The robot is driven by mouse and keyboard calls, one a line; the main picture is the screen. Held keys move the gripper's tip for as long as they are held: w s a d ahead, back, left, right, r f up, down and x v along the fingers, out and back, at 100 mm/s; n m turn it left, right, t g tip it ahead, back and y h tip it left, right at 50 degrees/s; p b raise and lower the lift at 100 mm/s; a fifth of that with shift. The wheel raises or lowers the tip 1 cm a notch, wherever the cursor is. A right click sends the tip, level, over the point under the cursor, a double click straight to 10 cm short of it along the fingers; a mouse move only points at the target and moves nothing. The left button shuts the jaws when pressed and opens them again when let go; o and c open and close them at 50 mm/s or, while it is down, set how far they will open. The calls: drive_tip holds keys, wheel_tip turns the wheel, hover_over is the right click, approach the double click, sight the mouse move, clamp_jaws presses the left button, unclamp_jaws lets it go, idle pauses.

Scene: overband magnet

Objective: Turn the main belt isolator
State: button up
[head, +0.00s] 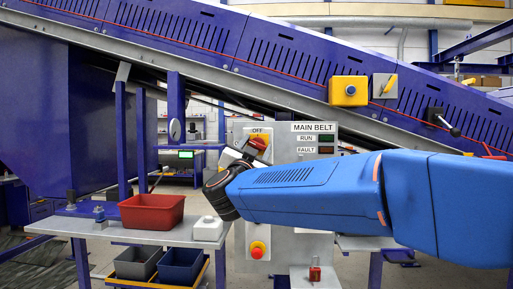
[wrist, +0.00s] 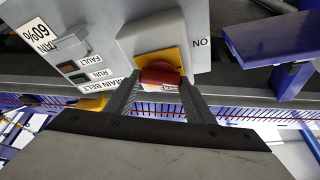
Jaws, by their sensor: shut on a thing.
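The main belt isolator is a red rotary handle (head: 259,143) on a yellow plate, on the grey control panel (head: 312,155) in the head view. "OFF" is printed above the plate. My gripper (wrist: 160,88) is shut on the red handle, one finger on each side. In the head view my blue arm covers the panel's lower middle, and the gripper is partly hidden behind the wrist.
The panel has RUN (head: 326,138) and FAULT (head: 326,150) lamps, both dark-looking. A red bin (head: 152,211) stands on the bench at left. A blue conveyor (head: 215,35) slopes across behind.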

drive_tip(key=m+g+h, duration=0.1)
drive_tip(key=m, duration=0.2)
drive_tip(key=m+h, duration=0.1)
drive_tip(key=m, duration=0.1)
drive_tip(key=m+g, duration=0.1)
drive_tip(key=m, duration=0.2)
drive_tip(key=shift+a+m+g+h, duration=0.1)
drive_tip(key=shift+m+g+h, duration=0.2)
drive_tip(key=shift+h, duration=0.1)
drive_tip(key=m+g, duration=0.1)
drive_tip(key=m, duration=0.2)
drive_tip(key=m+g, duration=0.1)
drive_tip(key=m, duration=0.2)
drive_tip(key=shift+g, duration=0.3)
drive_tip(key=shift+m, duration=0.4)
drive_tip(key=o, duration=1.1)
drive_tip(key=shift+c, duration=0.2)
drive_tip(key=shift+s, duration=0.1)
drive_tip(key=v, duration=1.7)
drive_tip(key=shift+r, duration=0.1)
